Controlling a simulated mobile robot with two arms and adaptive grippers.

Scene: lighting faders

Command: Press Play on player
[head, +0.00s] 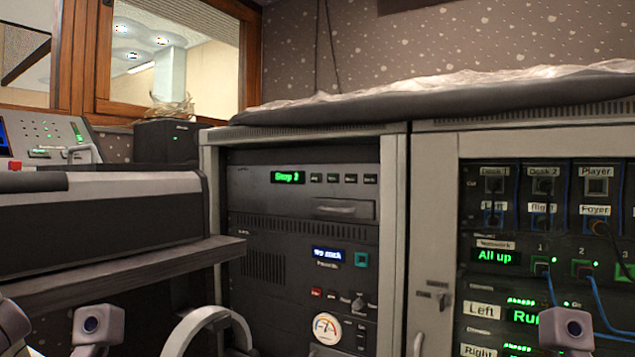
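The left equipment rack holds dark units with small buttons. Its upper unit (300,212) has a green display (288,177) that seems to read "Stop 2", a row of small buttons (343,179) and a handled drawer. The lower unit (270,238) has a blue-white display (328,254), a green-edged square button (361,260), a small red button and a dark knob. I cannot tell which unit is the player, nor read the button labels. A "Player" label (596,172) sits above a square socket on the right rack. Grey boxy parts, likely mine, show low at both sides; no gripper fingertips are visible.
A dark desk edge (120,262) and console (60,150) stand at the left. The right rack (435,180) carries blue cables and green displays. A crumpled cover (440,95) lies along the rack tops. A curved pale part (205,318) sits low before the left rack.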

